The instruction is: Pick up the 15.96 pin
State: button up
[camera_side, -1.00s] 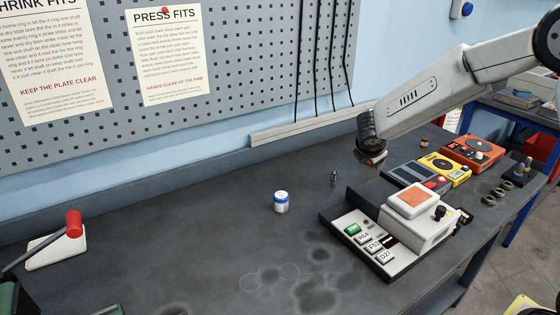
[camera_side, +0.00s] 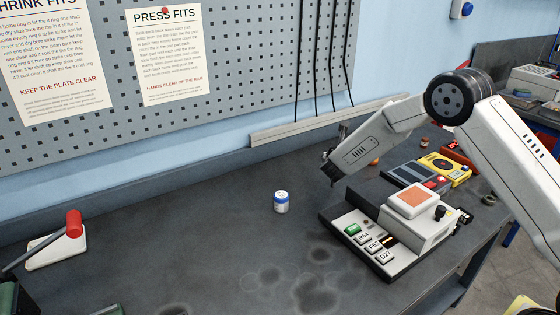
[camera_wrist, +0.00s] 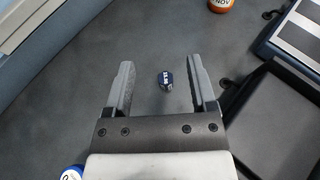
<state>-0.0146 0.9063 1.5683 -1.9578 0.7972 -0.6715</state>
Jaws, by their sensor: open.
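The pin (camera_wrist: 165,79), small and dark blue with a white marking too small to read surely, stands on the bench in the wrist view. My gripper (camera_wrist: 161,68) is open, with one finger on each side of the pin in that view. Dark bench shows between the pin and both fingers, and I see no contact. In the side view my gripper (camera_side: 330,176) is low over the bench and hides the pin.
A white and blue jar (camera_side: 281,201) stands left of my gripper. A white device (camera_side: 410,225) with a dark tray (camera_wrist: 270,125) is on the right. An orange jar (camera_wrist: 221,4) is beyond the pin.

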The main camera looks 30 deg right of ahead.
jog(key=shift+f, duration=0.4)
jog(key=shift+f, duration=0.1)
jog(key=shift+f, duration=2.8)
jog(key=shift+f, duration=0.1)
jog(key=shift+f, duration=0.45)
jog(key=shift+x, duration=2.5)
jog(key=shift+c, duration=0.2)
grip_shut()
